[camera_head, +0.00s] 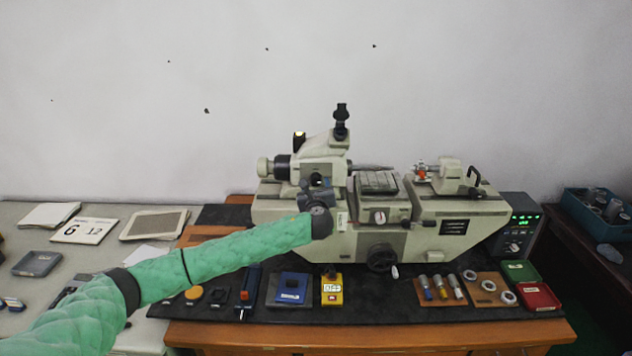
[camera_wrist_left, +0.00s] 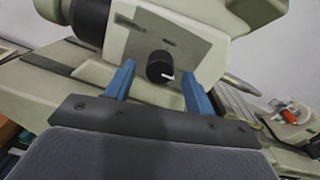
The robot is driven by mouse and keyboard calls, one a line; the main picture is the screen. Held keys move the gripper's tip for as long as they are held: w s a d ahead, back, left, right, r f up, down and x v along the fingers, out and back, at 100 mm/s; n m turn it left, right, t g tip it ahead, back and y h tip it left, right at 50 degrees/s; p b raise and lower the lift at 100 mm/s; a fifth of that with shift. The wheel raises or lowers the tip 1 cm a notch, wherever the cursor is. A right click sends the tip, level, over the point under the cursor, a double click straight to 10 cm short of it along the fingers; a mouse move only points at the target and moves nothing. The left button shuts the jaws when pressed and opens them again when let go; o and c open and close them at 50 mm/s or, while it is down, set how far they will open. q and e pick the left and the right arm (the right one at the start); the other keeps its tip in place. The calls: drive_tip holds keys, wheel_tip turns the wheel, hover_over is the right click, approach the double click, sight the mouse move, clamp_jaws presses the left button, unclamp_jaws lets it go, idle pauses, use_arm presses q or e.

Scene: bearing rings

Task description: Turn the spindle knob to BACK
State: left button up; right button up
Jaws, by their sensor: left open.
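The spindle knob (camera_wrist_left: 160,67) is a small round black knob with a white pointer mark, on a grey plate on the machine's headstock. In the wrist view the mark points to the right and slightly down; any labels around it are too small to read. My left gripper (camera_wrist_left: 158,72) is open, its two blue fingers on either side of the knob with gaps visible. In the head view my green left arm reaches in from the left, and its gripper (camera_head: 318,188) is in front of the headstock (camera_head: 322,148). My right gripper is not in view.
The grey machine (camera_head: 278,207) stands on a black mat on a wooden table. A blue box (camera_head: 290,288), a yellow switch box (camera_head: 332,291) and bearing rings (camera_head: 489,285) lie along the front. A control box (camera_head: 516,228) stands at the right.

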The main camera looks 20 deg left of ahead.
use_arm(q)
drive_tip(key=shift+w, duration=0.25)
drive_tip(key=shift+a, duration=0.1)
drive_tip(key=c, duration=1)
drive_tip(key=shift+o, duration=0.2)
drive_tip(key=shift+f, duration=0.1)
